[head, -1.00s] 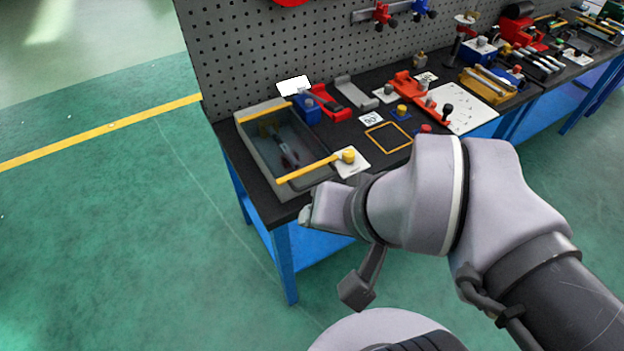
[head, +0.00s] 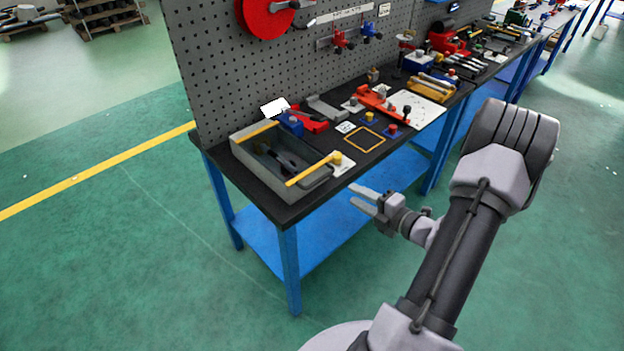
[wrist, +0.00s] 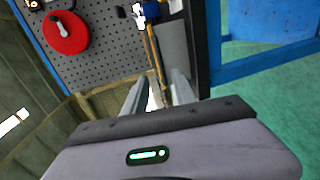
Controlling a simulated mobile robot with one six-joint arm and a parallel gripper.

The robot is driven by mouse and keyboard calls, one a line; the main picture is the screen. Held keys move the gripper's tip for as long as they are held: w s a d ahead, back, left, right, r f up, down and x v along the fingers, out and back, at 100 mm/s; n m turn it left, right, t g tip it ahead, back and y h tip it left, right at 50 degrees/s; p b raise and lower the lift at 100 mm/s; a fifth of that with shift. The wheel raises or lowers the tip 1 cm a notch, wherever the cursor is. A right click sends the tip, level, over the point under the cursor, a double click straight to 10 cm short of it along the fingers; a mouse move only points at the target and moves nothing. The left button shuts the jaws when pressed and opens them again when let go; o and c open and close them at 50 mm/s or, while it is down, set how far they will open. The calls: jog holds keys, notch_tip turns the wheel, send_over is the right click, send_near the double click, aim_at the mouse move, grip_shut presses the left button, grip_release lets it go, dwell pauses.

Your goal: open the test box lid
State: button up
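The test box (head: 255,173) is a grey box with yellow bars along its far and front edges. It stands on the left end of the bench in the head view, and dark items show inside it. I cannot tell whether a clear lid covers it. A grey handle-like loop (head: 318,180) is at its front right. My gripper (head: 357,197) is off the bench's front edge, right of the box and apart from it. It is open and empty, and both fingers also show in the wrist view.
The bench (head: 272,208) has a perforated panel (head: 220,70) behind it. A yellow square outline (head: 364,139), a red clamp-like fixture (head: 380,102) and a white plate (head: 420,108) lie right of the box. Open green floor (head: 110,230) is at the left.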

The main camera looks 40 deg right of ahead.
aim_at(322, 177)
jog(key=b+x, duration=0.1)
jog(key=x, duration=0.6)
jog(key=b+x, duration=0.2)
jog(key=x, duration=0.5)
jog(key=shift+a, duration=0.2)
grip_shut()
dwell(0.5)
